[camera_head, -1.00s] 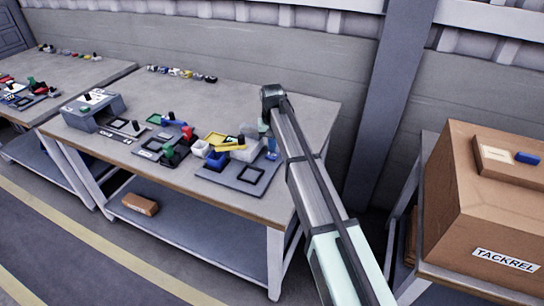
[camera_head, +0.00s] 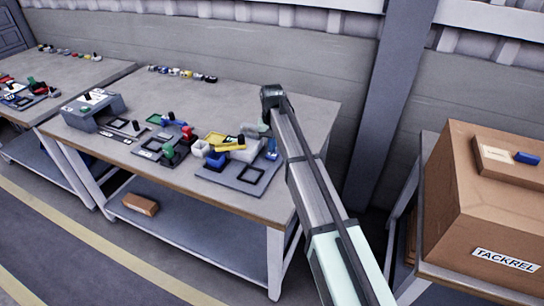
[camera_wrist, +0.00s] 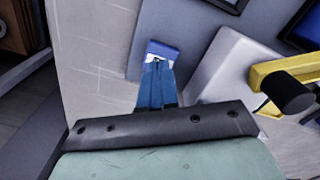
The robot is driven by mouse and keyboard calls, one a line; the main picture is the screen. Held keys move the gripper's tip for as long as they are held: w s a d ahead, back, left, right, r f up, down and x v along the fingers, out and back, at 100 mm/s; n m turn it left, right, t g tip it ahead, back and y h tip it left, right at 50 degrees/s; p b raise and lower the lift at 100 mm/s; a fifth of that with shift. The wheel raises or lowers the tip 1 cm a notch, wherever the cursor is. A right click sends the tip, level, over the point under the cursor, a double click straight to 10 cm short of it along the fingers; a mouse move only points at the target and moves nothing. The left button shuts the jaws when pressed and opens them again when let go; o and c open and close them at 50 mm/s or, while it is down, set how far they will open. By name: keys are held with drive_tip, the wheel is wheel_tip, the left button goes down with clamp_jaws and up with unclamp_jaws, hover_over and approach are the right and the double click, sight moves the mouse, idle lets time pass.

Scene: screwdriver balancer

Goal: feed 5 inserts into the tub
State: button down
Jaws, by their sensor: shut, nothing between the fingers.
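My gripper (camera_head: 271,154) is at the right end of the cluttered part of the middle bench, over a dark grey base plate. In the wrist view its blue fingers (camera_wrist: 157,64) are shut and empty. Their tips are close to a small blue piece with a white part (camera_wrist: 164,48); I cannot tell whether they touch it. A pale grey box-like body (camera_wrist: 235,70) lies right of the fingers, with a yellow bar (camera_wrist: 285,72) across it. The yellow bar also shows in the head view (camera_head: 231,143). I cannot tell which pieces are the inserts or which is the tub.
The plate has a square dark frame (camera_head: 251,174) near the bench's front edge. Left of it stand red and green knobs and a grey box (camera_head: 93,110). A row of small pieces (camera_head: 182,73) lies at the back. A cardboard box (camera_head: 490,210) stands right. The bench's back right is clear.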

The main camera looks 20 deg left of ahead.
drive_tip(key=shift+f, duration=1)
idle(0.7)
drive_tip(key=shift+r, duration=3.55)
wheel_tip(320, 180, up, 6)
drive_tip(key=shift+f, duration=5.55)
